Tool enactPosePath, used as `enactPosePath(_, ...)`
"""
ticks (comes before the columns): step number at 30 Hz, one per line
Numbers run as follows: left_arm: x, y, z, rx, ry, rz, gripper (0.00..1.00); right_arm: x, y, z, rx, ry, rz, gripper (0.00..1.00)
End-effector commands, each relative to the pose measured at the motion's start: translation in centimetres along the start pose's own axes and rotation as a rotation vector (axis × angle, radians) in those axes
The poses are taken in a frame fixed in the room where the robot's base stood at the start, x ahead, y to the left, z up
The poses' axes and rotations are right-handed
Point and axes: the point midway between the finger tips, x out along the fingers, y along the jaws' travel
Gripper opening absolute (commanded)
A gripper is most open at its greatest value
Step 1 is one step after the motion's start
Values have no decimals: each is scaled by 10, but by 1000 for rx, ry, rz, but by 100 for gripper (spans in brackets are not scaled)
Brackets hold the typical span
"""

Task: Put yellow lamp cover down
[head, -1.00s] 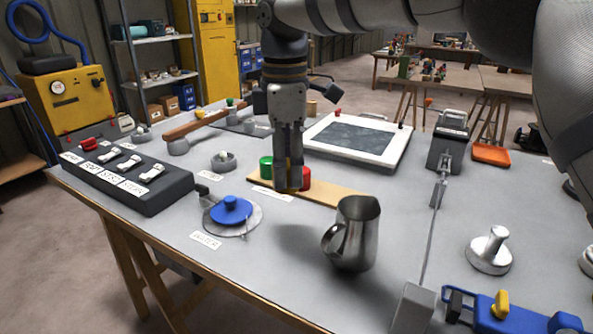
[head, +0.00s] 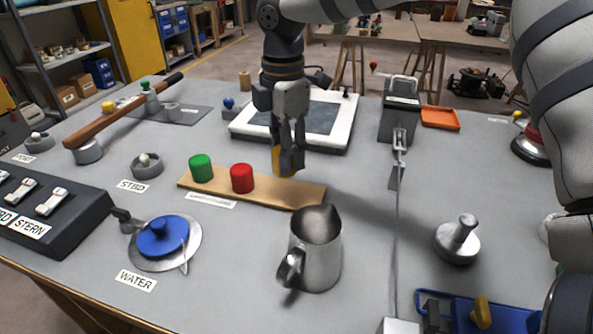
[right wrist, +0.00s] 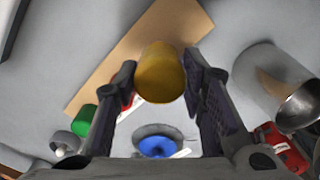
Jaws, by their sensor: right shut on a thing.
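My right gripper (head: 287,165) is shut on the yellow lamp cover (head: 281,160), mostly hidden by the fingers in the head view. In the right wrist view the yellow lamp cover (right wrist: 160,75) sits between the two fingers. The gripper points down above the right part of a wooden strip (head: 255,200), to the right of the red cover (head: 242,179). The green cover (head: 201,168) stands left of the red one. The right part of the strip is bare. I cannot tell the exact gap between cover and strip. My left gripper is not in view.
A metal jug (head: 316,250) stands just in front of the strip's right end. A white-framed panel (head: 247,125) lies behind the gripper. A blue-knobbed lid (head: 163,237) is front left, and a metal-handled weight (head: 457,240) is at right.

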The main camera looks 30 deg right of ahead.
Motion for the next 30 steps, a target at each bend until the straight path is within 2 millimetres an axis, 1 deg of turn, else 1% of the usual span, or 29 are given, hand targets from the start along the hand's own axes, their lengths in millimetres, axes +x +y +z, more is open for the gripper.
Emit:
enactPosePath(2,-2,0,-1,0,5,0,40,10,-5,7,0,2,-1,18)
enactPosePath(7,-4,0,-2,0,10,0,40,26,-11,17,2,2,-4,18)
enactPosePath(8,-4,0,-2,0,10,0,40,31,-12,19,1,1,-5,18)
enactPosePath(10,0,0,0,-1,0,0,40,48,-12,18,-1,0,-9,18)
enactPosePath(12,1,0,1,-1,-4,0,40,59,-12,18,0,1,-6,18)
enactPosePath(18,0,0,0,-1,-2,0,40,58,-11,18,0,0,-1,18)
enactPosePath(22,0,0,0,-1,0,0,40,60,-11,18,1,-1,-2,18)
enactPosePath(23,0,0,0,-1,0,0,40,60,-11,18,1,-1,-2,44)
enactPosePath(24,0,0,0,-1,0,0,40,60,-11,18,1,-1,-2,53)
enactPosePath(25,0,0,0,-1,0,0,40,60,-11,18,1,-1,-2,57)
enactPosePath(30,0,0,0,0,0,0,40,60,-11,18,1,-1,-2,57)
